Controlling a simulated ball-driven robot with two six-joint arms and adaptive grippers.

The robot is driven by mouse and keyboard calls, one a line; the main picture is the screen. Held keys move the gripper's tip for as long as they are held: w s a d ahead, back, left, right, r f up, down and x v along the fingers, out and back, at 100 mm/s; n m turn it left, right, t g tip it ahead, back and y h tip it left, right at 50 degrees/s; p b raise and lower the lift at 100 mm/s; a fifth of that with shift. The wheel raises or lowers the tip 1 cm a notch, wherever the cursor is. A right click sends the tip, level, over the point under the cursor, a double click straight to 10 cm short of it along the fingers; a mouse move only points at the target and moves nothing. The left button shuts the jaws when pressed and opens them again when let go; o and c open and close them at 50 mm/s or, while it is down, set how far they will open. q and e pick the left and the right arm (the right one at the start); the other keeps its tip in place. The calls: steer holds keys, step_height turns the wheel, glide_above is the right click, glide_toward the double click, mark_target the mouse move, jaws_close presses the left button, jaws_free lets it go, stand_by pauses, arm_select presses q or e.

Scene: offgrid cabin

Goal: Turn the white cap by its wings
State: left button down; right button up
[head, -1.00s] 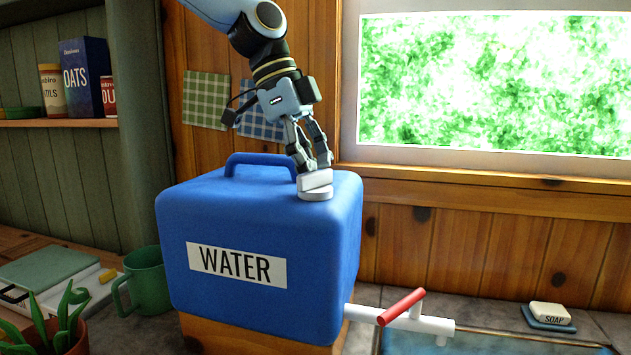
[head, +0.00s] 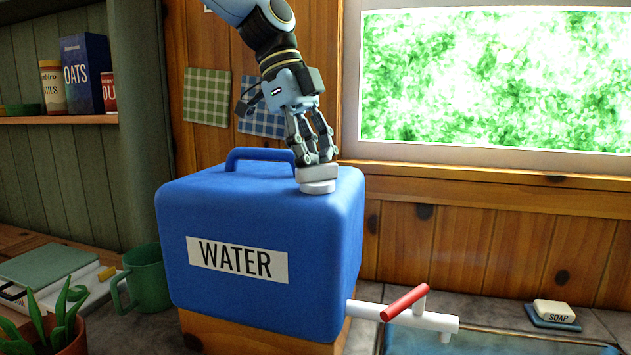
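The white cap (head: 318,186) sits on the top right of the blue water container (head: 190,225), which is labelled WATER. Its raised wing bar lies across the top of the cap. My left gripper (head: 317,160) points down from above, with its fingertips at the wing bar. The two fingers look close together on the bar, one behind the other, and the contact is partly hidden. My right gripper is not in view.
A white spigot with a red lever (head: 405,302) sticks out at the container's lower right, above a basin. Soap (head: 553,311) lies on a blue dish further right. A green mug (head: 147,277) and a potted plant (head: 62,320) stand at the left.

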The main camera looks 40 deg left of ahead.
arm_select(q)
steer(key=shift+s+d+f+m, duration=0.15)
steer(key=shift+s+d+m, duration=0.05)
steer(key=shift+s+m, duration=0.1)
steer(key=shift+w+f+m+g+b, duration=0.1)
steer(key=shift+m+g+b, duration=0.25)
steer(key=shift+m, duration=0.25)
steer(key=shift+w+f+m+g+b, duration=0.1)
steer(key=shift+m+g+b, duration=0.25)
steer(key=shift+m, duration=0.25)
steer(key=shift+d+r+m, duration=0.1)
steer(key=shift+r+m, duration=0.05)
steer(key=shift+m, duration=0.45)
